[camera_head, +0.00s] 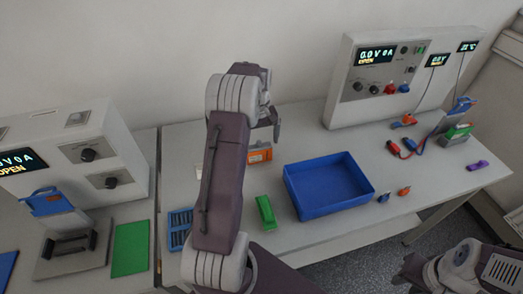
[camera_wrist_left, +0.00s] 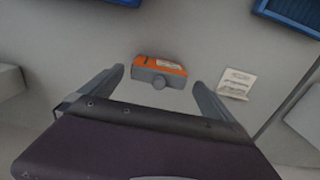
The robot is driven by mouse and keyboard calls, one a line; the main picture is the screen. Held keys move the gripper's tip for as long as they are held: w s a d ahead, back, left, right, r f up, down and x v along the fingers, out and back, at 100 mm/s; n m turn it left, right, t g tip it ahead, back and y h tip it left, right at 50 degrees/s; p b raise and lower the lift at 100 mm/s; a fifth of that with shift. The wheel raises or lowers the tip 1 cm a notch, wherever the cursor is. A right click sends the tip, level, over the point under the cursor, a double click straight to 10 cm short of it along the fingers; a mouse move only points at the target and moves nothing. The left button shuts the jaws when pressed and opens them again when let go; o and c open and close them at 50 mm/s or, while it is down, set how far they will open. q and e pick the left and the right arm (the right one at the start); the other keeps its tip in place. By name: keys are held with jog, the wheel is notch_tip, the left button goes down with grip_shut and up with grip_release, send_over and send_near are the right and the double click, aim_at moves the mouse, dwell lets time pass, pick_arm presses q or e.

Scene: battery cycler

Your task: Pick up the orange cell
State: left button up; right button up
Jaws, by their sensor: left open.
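The orange cell (camera_head: 260,152), an orange block with a grey part, lies on the white table just right of my left arm in the head view. That arm hides part of it. In the left wrist view the orange cell (camera_wrist_left: 162,66) is beyond my left gripper (camera_wrist_left: 158,78), appearing between its two spread fingers. They are open and empty. In the head view my left gripper (camera_head: 272,112) is above and behind the cell. My right gripper (camera_head: 412,268) is at the lower right, away from the cell; its fingers are unclear.
A blue tray (camera_head: 330,208) and a green block (camera_head: 265,212) stand nearer the front. A dark blue rack (camera_head: 180,229) is left of my arm. A small white label (camera_wrist_left: 237,83) lies beside the cell. Cycler boxes (camera_head: 378,80) stand at the back right, with clips and leads before them.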

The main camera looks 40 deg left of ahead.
aim_at(259, 154)
pick_arm(q)
jog(key=f, duration=0.3)
jog(key=shift+w+f, duration=0.1)
jog(key=shift+w, duration=0.15)
notch_tip(259, 154, down, 4)
jog(key=shift+s+a+f+p, duration=0.15)
jog(key=shift+p, duration=0.35)
jog(key=shift+f, duration=0.45)
jog(key=shift+r, duration=0.1)
jog(key=c, duration=1.5)
jog(key=r, duration=0.4)
jog(key=shift+w+a+r+b, duration=0.1)
jog(key=shift+w+b, duration=0.1)
jog(key=shift+b, duration=0.15)
jog(key=shift+c, duration=0.2)
jog(key=d+r+b, duration=0.1)
jog(key=d+r, duration=0.6)
jog(key=d, duration=0.4)
jog(key=shift+s+d, duration=0.15)
jog(key=shift+d, duration=0.25)
jog(key=shift+f, duration=0.15)
